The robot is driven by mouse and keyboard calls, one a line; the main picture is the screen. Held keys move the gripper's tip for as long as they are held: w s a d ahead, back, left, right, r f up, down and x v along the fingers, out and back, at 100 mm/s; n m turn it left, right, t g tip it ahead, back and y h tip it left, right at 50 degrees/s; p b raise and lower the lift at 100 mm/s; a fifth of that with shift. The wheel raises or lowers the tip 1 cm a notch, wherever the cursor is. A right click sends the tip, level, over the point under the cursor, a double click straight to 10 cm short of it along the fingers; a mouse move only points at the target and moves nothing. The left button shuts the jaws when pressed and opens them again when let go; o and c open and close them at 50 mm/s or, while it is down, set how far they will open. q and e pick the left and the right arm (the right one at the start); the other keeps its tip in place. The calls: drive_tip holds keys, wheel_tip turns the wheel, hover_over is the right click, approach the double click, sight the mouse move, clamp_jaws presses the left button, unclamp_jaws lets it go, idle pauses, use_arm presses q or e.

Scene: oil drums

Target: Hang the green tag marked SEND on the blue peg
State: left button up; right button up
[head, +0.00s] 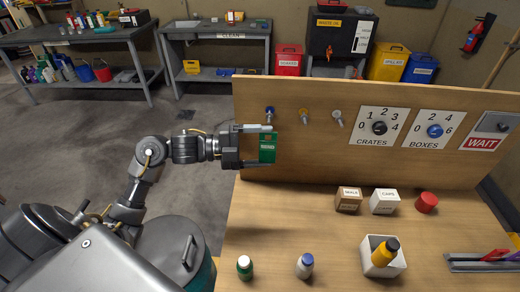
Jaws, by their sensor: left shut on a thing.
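The green tag (268,153) is held in my left gripper (264,146), in front of the left part of the upright wooden board. Its print is too small to read. The fingers are closed around the tag, one above and one below. The blue peg (269,111) sticks out of the board just above the upper finger in the picture. Nothing shows hanging on it. I cannot tell how far the tag is from the board. My right gripper is out of view.
A yellow peg (304,114) and a white peg (337,116) are right of the blue one. Dial plates (381,126) sit further right. Below stand small bottles (305,266), two boxes (384,202) and a red cap (427,202). A drum (172,255) is lower left.

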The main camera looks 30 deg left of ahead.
use_arm(q)
drive_tip(key=w+a+b, duration=0.3)
drive_tip(key=w, duration=0.4)
drive_tip(key=shift+a+f+b, duration=0.15)
drive_tip(key=shift+f+b, duration=0.15)
drive_tip(key=shift+f, duration=0.15)
idle(0.4)
idle(0.5)
drive_tip(key=o, duration=1)
drive_tip(key=shift+c, duration=0.2)
drive_tip(key=b+v, duration=0.4)
drive_tip(key=v, duration=0.7)
